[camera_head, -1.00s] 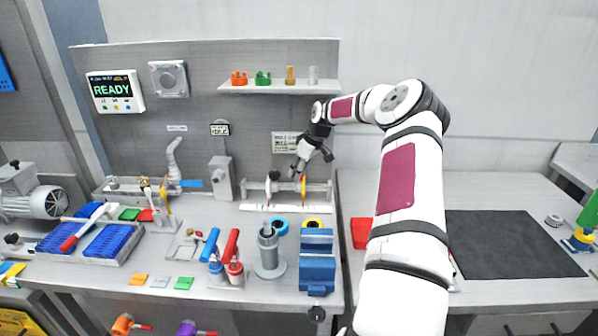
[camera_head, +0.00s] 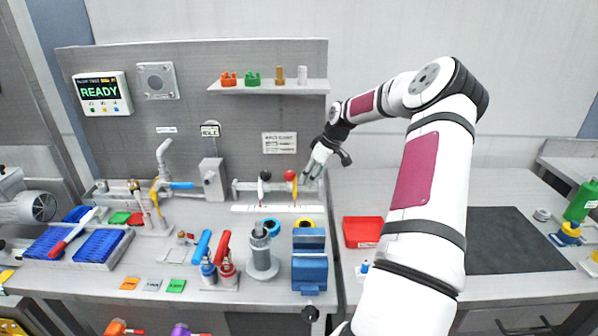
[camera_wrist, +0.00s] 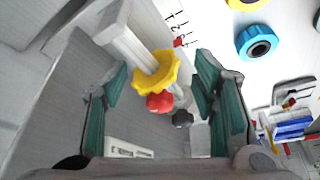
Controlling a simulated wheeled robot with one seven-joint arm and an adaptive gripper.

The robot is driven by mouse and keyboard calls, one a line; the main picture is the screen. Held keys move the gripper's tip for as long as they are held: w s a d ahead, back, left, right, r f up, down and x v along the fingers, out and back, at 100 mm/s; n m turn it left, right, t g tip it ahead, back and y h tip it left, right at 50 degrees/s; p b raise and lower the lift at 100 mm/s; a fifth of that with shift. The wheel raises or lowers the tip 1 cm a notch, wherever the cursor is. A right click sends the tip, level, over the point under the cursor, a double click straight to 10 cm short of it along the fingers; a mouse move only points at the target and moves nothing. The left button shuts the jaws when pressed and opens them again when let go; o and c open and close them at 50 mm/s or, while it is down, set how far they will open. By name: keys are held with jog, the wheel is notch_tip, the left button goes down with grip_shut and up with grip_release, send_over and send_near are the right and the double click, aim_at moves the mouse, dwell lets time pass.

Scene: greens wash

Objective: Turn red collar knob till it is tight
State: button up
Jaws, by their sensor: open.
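The red collar knob (camera_head: 290,175) sits on a yellow collar (camera_head: 293,188) at the right part of the rail on the back panel. In the wrist view the red knob (camera_wrist: 158,102) and the yellow scalloped collar (camera_wrist: 160,70) lie between my teal finger pads, with visible space on both sides. My gripper (camera_head: 312,178) is open, just right of the red knob in the head view. Its fingers also show in the wrist view (camera_wrist: 161,75), spread wide and holding nothing. Whether a finger touches the collar cannot be told.
A black knob (camera_head: 265,175) stands left of the red one on the same rail; it shows beyond the red knob in the wrist view (camera_wrist: 182,118). A numbered white scale strip (camera_head: 278,208) lies below.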

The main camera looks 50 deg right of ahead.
jog(key=shift+s+d, duration=0.15)
jog(key=shift+s, duration=0.8)
jog(key=shift+s+d, duration=0.15)
jog(key=shift+s, duration=0.75)
jog(key=shift+w+a, duration=0.1)
jog(key=a+r+g+h, duration=0.1)
jog(key=a+r, duration=0.8)
jog(key=a, duration=0.6)
jog(key=a+r+g+h, duration=0.1)
jog(key=a+r+h, duration=0.1)
jog(key=a+r, duration=0.9)
jog(key=s+a+r+m+t+y, duration=0.1)
jog(key=s+a+r+t+y, duration=0.1)
jog(key=s+a, duration=1.7)
jog(key=shift+s+a+r+m+t, duration=0.4)
jog(key=shift+a+r+t, duration=0.15)
jog(key=shift+a, duration=1)
